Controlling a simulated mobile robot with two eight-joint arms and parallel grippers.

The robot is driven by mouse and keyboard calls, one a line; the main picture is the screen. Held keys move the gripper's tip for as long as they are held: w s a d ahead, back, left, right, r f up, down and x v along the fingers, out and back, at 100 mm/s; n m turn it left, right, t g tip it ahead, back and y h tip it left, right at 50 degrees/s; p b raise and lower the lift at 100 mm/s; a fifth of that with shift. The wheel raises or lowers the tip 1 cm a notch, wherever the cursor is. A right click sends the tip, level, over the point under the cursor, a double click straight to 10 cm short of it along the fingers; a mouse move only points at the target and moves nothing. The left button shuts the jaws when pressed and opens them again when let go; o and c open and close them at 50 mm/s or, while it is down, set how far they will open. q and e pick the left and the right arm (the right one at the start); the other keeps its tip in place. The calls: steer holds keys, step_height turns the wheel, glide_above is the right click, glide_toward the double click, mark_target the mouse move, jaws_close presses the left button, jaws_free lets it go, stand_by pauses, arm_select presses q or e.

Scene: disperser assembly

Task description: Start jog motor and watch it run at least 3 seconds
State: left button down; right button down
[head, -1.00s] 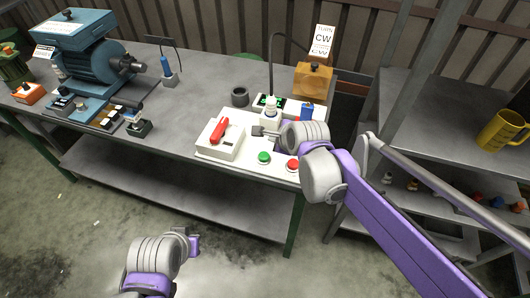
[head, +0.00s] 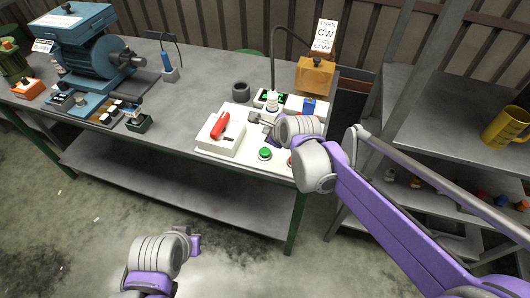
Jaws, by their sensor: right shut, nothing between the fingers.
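The blue motor (head: 95,62) sits on the bench at the left, with its shaft end facing right. A white control panel (head: 205,146) lies at the bench's front right. On it are a white box (head: 222,144) with a red lever (head: 219,124), a green button (head: 265,154) and a red button (head: 291,161), which my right arm mostly covers. My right gripper (head: 257,118) is shut and empty above the panel, beside the white knobbed post (head: 272,103). My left gripper (head: 193,243) is low in front of the bench, away from everything; its fingers are unclear.
A small lit green display (head: 268,96) and a blue block (head: 309,106) are at the panel's back. A wooden box (head: 315,76) stands behind, with a "CW" card (head: 325,35) above. A yellow mug (head: 506,124) is on the right shelf. The bench middle (head: 195,95) is clear.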

steer(key=b, duration=0.3)
glide_above(265, 149)
steer(key=s, duration=0.2)
steer(key=f, duration=0.5)
steer(key=shift+d+f, duration=0.2)
steer(key=shift+d, duration=0.2)
steer(key=shift+w+f+b, duration=0.1)
steer(key=shift+f+b, duration=0.4)
steer(key=shift+f, duration=0.1)
steer(key=shift+f, duration=0.1)
stand_by(0.4)
steer(key=shift+f, duration=0.3)
steer(key=shift+f+b, duration=0.8)
steer(key=shift+f, duration=0.1)
stand_by(0.8)
steer(key=shift+r, duration=0.15)
steer(key=shift+r+p, duration=1)
steer(key=shift+r, duration=0.15)
steer(key=shift+r, duration=0.15)
